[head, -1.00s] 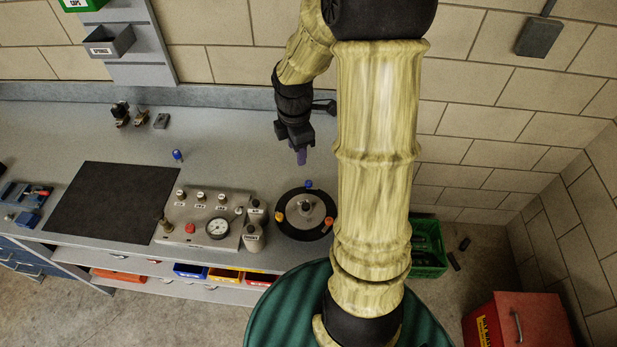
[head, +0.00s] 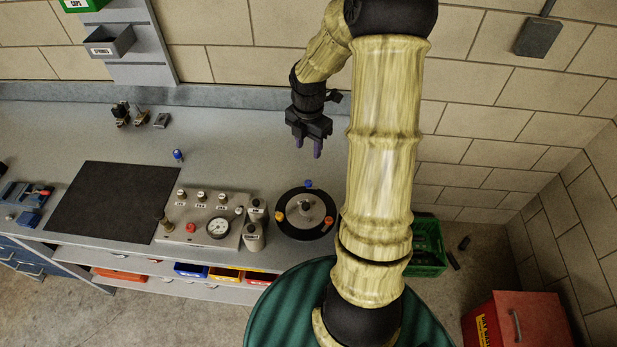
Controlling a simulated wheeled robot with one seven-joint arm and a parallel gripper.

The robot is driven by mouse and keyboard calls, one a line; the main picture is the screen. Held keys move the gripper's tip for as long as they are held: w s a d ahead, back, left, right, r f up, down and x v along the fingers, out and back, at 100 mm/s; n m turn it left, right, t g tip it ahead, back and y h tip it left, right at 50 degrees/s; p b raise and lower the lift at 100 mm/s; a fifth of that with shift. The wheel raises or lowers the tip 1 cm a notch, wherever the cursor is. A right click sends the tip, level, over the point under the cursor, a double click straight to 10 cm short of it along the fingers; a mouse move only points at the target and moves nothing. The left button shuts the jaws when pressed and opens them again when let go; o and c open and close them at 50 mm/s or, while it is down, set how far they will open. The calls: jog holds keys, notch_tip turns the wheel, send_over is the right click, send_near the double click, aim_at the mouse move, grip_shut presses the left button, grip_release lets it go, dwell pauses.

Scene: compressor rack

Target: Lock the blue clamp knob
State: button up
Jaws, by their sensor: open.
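The blue clamp knob (head: 308,184) sits at the far rim of the round black plate (head: 287,228) on the bench. A yellow knob (head: 280,217) and an orange knob (head: 328,222) sit on the same plate, around a grey domed centre (head: 305,208). My gripper (head: 309,150) is open and empty, with its purple fingers pointing down. In the picture it is just above the blue knob and apart from it. How the blue knob is turned is too small to tell.
Another blue-topped part (head: 178,155) stands farther left, near a dark mat (head: 112,203). A green crate (head: 428,250) is on the floor at right.

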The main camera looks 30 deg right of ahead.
aim_at(308, 182)
notch_tip(308, 182, down, 15)
jog(key=shift+p, duration=1.1)
grip_shut()
